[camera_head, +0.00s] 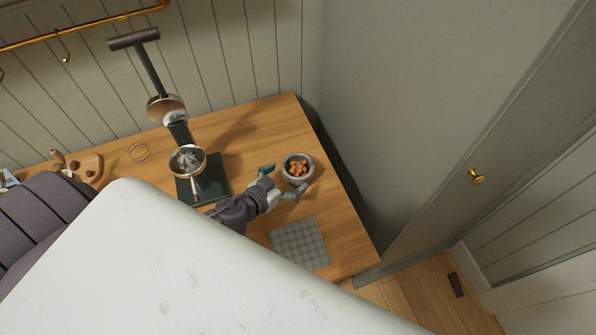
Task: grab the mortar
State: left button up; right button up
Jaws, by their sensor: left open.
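The mortar (311,180) is a round grey stone bowl with several orange-brown pieces in it. It stands on the wooden counter (265,124) near its right edge. My left gripper (286,179) is open, with its two fingers spread towards the mortar's left side. One fingertip is at the upper left of the bowl and the other at its lower side. I cannot tell whether either finger touches it. My right gripper is not in view.
A dark citrus press (188,160) with a tall lever stands left of the gripper. A folded checked cloth (300,245) lies below the mortar. A wooden board (88,168) is at the far left. A green-grey wall panel rises beyond the counter's right edge.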

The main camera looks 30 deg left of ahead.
aim_at(305, 163)
pick_arm(q)
jog(key=x, duration=0.5)
jog(key=shift+w+a+f, duration=0.1)
jog(key=shift+w+f, duration=0.05)
jog(key=shift+w, duration=0.3)
jog(key=shift+s, duration=0.15)
jog(key=shift+c, duration=1)
jog(key=c, duration=1)
jog(key=shift+c, duration=1.3)
jog(key=shift+r, duration=0.2)
